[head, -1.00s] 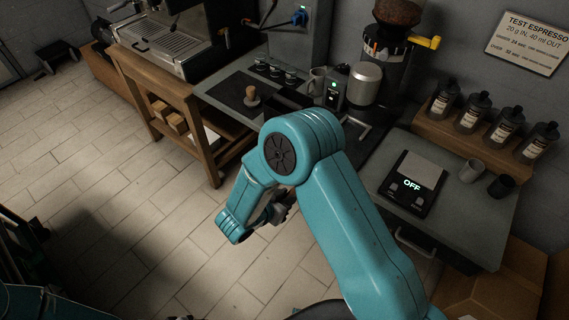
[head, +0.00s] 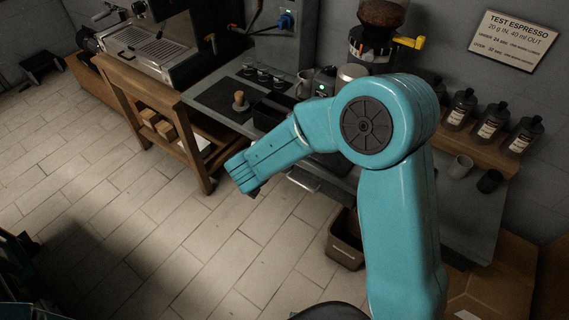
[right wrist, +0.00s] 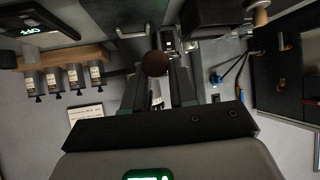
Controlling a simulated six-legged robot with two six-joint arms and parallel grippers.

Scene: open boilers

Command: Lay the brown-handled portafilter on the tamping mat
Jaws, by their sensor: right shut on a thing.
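The dark tamping mat (head: 213,98) lies on the counter in the head view, with a wooden-handled tamper (head: 239,101) standing on it. My right gripper (right wrist: 158,72) is shut on the brown-handled portafilter (right wrist: 155,63). In the right wrist view only its round brown handle end shows clearly, between the fingers; the rest is hidden or too dark to tell. In the head view my right forearm reaches left over the floor in front of the counter and hides most of the gripper and the portafilter. My left gripper is in neither current view.
A dark box (head: 272,110) stands right of the mat, with several small cups (head: 262,76) behind. The espresso machine (head: 145,48) is at the left and the grinder (head: 375,45) at the back. A bin (head: 345,241) stands on the floor.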

